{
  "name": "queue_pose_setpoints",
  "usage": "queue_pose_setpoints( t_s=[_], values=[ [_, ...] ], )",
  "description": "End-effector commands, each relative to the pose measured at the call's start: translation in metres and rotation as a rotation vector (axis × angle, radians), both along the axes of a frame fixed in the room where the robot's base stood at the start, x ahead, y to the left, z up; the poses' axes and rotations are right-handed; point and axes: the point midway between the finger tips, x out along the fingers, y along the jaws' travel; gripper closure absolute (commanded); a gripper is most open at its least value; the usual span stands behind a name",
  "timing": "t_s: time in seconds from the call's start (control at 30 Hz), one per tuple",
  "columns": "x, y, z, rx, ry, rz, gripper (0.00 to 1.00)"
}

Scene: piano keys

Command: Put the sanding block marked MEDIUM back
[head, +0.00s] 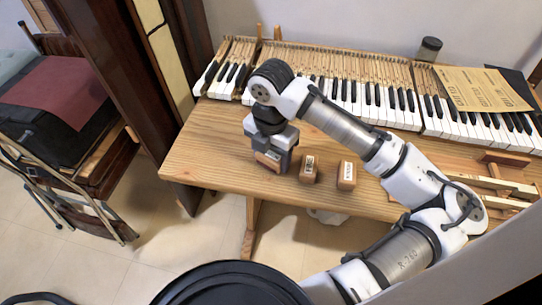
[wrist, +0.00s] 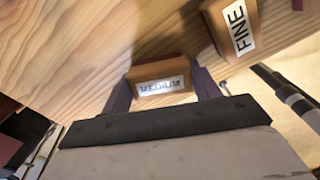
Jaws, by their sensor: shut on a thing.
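The sanding block marked MEDIUM (wrist: 160,82) is wooden with a white label, and it sits between the two dark fingers of my gripper (wrist: 162,70) in the wrist view. In the head view my gripper (head: 272,153) points down over the left part of the table's front edge, shut on the block (head: 266,160), which is partly hidden by the fingers. I cannot tell whether the block touches the table top. A similar block marked FINE (wrist: 238,28) lies to its right in the wrist view, apart from my gripper.
Two wooden blocks stand on the table (head: 205,140) right of my gripper, a nearer one (head: 309,169) and a farther one (head: 346,175). Piano keys (head: 350,95) run along the back. Key parts (head: 500,180) lie at the right. Bare wood is left of my gripper.

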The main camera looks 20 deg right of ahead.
Motion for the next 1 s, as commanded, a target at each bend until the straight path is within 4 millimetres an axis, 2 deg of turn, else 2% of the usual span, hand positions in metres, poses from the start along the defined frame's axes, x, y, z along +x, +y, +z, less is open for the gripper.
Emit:
queue_pose_setpoints(
  t_s=[0.1,0.5,0.53,0.67,1.0],
  values=[
    [0.0,0.0,-0.01,0.0,0.0,0.0,0.64],
    [0.0,0.0,-0.016,0.001,0.001,0.001,0.64],
    [0.0,0.0,-0.015,0.0,0.0,0.001,0.35],
    [0.0,0.0,-0.014,0.0,0.0,0.001,0.18],
    [0.0,0.0,-0.01,-0.001,-0.001,0.0,0.17]
  ],
)
